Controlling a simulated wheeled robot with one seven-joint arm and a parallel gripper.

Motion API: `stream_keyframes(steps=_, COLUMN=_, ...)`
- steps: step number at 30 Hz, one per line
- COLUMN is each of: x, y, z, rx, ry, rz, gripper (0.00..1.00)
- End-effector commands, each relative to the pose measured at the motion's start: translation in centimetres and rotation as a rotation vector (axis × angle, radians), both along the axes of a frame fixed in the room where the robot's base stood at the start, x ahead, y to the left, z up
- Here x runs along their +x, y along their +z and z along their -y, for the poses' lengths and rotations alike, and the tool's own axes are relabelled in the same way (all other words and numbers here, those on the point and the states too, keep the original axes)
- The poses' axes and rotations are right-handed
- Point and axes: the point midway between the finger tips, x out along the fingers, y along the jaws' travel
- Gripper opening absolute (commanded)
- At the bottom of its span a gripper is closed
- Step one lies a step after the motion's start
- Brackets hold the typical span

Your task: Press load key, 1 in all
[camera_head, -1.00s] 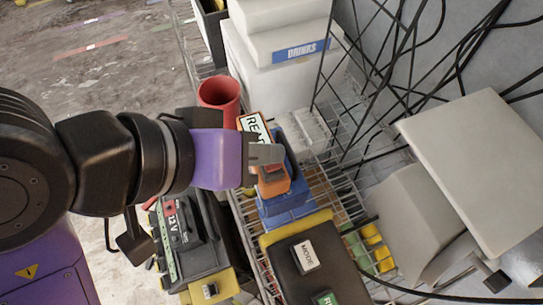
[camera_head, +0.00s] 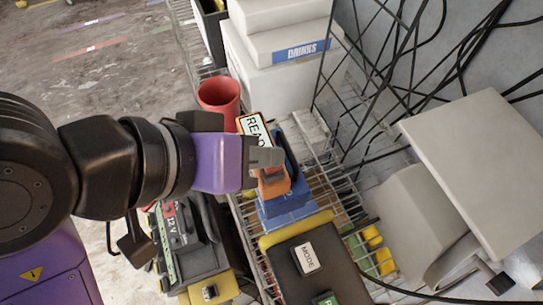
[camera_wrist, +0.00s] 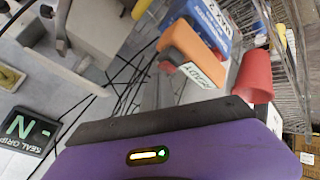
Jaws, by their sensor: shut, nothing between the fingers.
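My gripper (camera_head: 266,157) is shut and empty, with its grey fingertips beside the sign lettered "READ" (camera_head: 255,128) and over an orange block (camera_head: 274,183). A dark box (camera_head: 283,268) in front carries a pale key lettered "MODE" (camera_head: 307,258) and a green key (camera_head: 326,299), cut off at the bottom edge. I cannot read the word "load" on any key.
A blue box (camera_head: 287,207) lies under the orange block on a wire shelf (camera_head: 340,199). A red cup (camera_head: 219,96) stands behind. A black 12 V unit (camera_head: 180,235) sits at left. Loose black cables and a grey panel (camera_head: 475,165) are at right.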

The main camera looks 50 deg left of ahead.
Motion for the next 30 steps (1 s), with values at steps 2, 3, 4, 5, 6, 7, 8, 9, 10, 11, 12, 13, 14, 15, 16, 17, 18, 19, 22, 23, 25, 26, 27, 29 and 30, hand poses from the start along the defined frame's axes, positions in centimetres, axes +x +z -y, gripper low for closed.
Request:
stream_keyframes(steps=2, x=0.0, y=-0.2, z=0.0, rx=-0.001, ry=-0.001, rz=0.0, gripper=0.0)
stream_keyframes(steps=3, x=0.0, y=-0.2, z=0.0, rx=-0.001, ry=-0.001, rz=0.0, gripper=0.0)
stream_keyframes(steps=4, x=0.0, y=-0.2, z=0.0, rx=-0.001, ry=-0.001, rz=0.0, gripper=0.0)
stream_keyframes(steps=5, x=0.0, y=-0.3, z=0.0, rx=-0.001, ry=-0.001, rz=0.0, gripper=0.0)
stream_keyframes(steps=6, x=0.0, y=-0.3, z=0.0, rx=-0.001, ry=-0.001, rz=0.0, gripper=0.0)
stream_keyframes(steps=7, x=0.0, y=-0.3, z=0.0, rx=-0.001, ry=-0.001, rz=0.0, gripper=0.0)
stream_keyframes(steps=8, x=0.0, y=-0.3, z=0.0, rx=-0.001, ry=-0.001, rz=0.0, gripper=0.0)
stream_keyframes(steps=9, x=0.0, y=-0.3, z=0.0, rx=-0.001, ry=-0.001, rz=0.0, gripper=0.0)
stream_keyframes(steps=10, x=0.0, y=-0.3, z=0.0, rx=-0.001, ry=-0.001, rz=0.0, gripper=0.0)
stream_keyframes(steps=11, x=0.0, y=-0.3, z=0.0, rx=-0.001, ry=-0.001, rz=0.0, gripper=0.0)
stream_keyframes(steps=12, x=0.0, y=-0.3, z=0.0, rx=-0.001, ry=-0.001, rz=0.0, gripper=0.0)
stream_keyframes(steps=13, x=0.0, y=-0.3, z=0.0, rx=-0.001, ry=-0.001, rz=0.0, gripper=0.0)
stream_keyframes(steps=14, x=0.0, y=-0.3, z=0.0, rx=-0.001, ry=-0.001, rz=0.0, gripper=0.0)
stream_keyframes(steps=15, x=0.0, y=-0.3, z=0.0, rx=0.0, ry=-0.001, rz=-0.001, gripper=0.0)
stream_keyframes(steps=16, x=0.0, y=-0.3, z=0.0, rx=0.0, ry=-0.001, rz=-0.001, gripper=0.0)
stream_keyframes(steps=17, x=0.0, y=-0.2, z=0.0, rx=0.0, ry=-0.001, rz=-0.001, gripper=0.0)
stream_keyframes(steps=18, x=0.0, y=-0.1, z=0.0, rx=-0.001, ry=-0.001, rz=0.0, gripper=0.0)
stream_keyframes(steps=19, x=0.0, y=0.0, z=0.0, rx=-0.001, ry=-0.001, rz=0.0, gripper=0.0)
stream_keyframes(steps=22, x=0.0, y=0.5, z=0.0, rx=-0.001, ry=-0.001, rz=0.001, gripper=0.0)
stream_keyframes(steps=23, x=0.0, y=0.7, z=0.0, rx=-0.001, ry=-0.001, rz=0.001, gripper=0.0)
stream_keyframes(steps=25, x=0.0, y=1.1, z=0.0, rx=-0.001, ry=-0.001, rz=0.001, gripper=0.0)
stream_keyframes(steps=26, x=0.0, y=1.3, z=0.0, rx=-0.001, ry=-0.001, rz=0.001, gripper=0.0)
stream_keyframes(steps=27, x=0.0, y=1.4, z=0.0, rx=-0.001, ry=-0.001, rz=0.001, gripper=0.0)
stream_keyframes(steps=29, x=0.0, y=1.5, z=0.0, rx=-0.001, ry=-0.001, rz=0.001, gripper=0.0)
stream_keyframes(steps=30, x=0.0, y=1.5, z=0.0, rx=-0.001, ry=-0.001, rz=0.0, gripper=0.0)
